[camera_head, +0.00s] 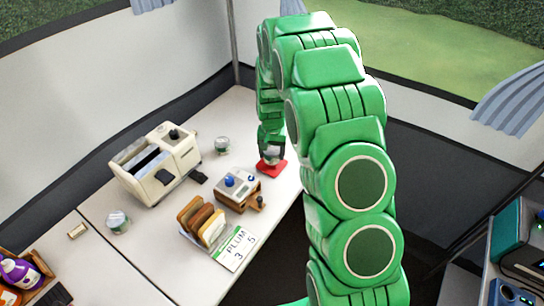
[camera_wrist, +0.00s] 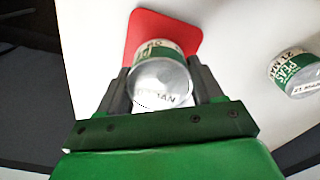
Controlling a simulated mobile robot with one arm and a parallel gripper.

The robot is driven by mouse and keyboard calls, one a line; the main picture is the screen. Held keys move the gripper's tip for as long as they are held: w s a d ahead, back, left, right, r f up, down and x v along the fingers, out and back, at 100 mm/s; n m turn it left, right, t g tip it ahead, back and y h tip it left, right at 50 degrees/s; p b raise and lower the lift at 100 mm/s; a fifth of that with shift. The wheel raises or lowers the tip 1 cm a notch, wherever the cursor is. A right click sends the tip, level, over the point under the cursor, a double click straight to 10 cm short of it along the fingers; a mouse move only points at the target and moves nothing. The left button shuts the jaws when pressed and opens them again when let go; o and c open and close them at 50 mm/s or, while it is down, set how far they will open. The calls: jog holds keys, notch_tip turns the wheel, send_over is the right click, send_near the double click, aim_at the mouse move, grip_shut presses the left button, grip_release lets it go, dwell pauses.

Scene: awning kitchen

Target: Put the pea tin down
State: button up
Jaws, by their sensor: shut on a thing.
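My gripper (camera_wrist: 159,72) is shut on a tin (camera_wrist: 162,80) with a silver lid and a green and white label. In the wrist view the tin is between the two fingers, and its label is mostly hidden. A red mat (camera_wrist: 143,24) lies on the white counter directly beneath the tin. In the head view my gripper (camera_head: 272,148) is low over the red mat (camera_head: 275,169), near the counter's right edge. I cannot tell whether the tin touches the mat. A second tin (camera_wrist: 293,72), labelled PEAS, stands to the right in the wrist view.
A cream toaster-like appliance (camera_head: 155,165) stands left of the mat. A small wooden box with blue knobs (camera_head: 238,188), a toast rack (camera_head: 202,222) and a PLUM card (camera_head: 234,247) are in front. Other tins (camera_head: 222,146) (camera_head: 118,222) stand apart. Bare counter lies around the mat's left side.

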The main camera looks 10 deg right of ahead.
jog(key=shift+f, duration=1.1)
jog(key=shift+f, duration=0.15)
jog(key=o, duration=1.1)
jog(key=shift+o, duration=0.2)
